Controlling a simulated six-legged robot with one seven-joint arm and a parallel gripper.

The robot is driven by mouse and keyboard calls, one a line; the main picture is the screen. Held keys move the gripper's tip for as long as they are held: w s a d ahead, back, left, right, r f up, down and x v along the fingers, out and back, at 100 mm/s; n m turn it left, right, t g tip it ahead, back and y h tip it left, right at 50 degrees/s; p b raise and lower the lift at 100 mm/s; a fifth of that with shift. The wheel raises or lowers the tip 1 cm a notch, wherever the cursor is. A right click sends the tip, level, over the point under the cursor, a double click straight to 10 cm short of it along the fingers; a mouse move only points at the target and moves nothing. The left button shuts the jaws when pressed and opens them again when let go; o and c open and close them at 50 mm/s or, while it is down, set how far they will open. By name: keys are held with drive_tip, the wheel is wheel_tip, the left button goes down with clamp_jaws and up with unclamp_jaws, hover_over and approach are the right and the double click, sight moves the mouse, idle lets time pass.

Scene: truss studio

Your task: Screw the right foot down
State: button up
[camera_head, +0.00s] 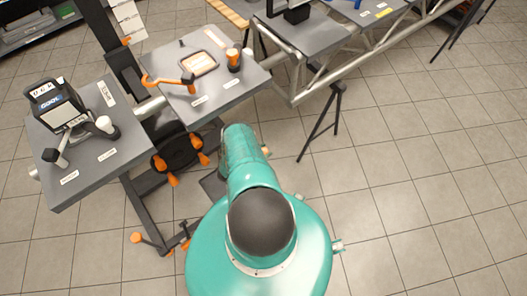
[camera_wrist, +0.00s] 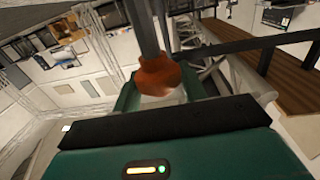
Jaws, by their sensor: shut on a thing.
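In the wrist view, an orange foot (camera_wrist: 158,76) sits at the end of a dark rod that runs to the top of the picture. My gripper (camera_wrist: 160,92) has its teal fingers on both sides of the orange foot and is shut on it. In the head view, my teal arm covers the gripper and what it holds. A dark stand there has orange-tipped parts low down, one at the lower left (camera_head: 137,237) and one by my body (camera_head: 185,243). I cannot tell from the head view which is the right foot.
Two grey trays (camera_head: 85,175) and (camera_head: 225,95) on the stand hold devices and an orange-handled tool. A dark round hub with orange knobs (camera_head: 172,180) is close left of my arm. A metal truss (camera_head: 350,55) and tripod (camera_head: 322,125) stand to the right. The right floor is clear.

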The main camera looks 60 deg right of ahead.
drive_tip(key=shift+d+m+g+y, duration=0.1)
drive_tip(key=shift+m+g+y, duration=0.25)
drive_tip(key=shift+g, duration=0.25)
drive_tip(key=o, duration=1)
drive_tip(key=shift+c, duration=0.2)
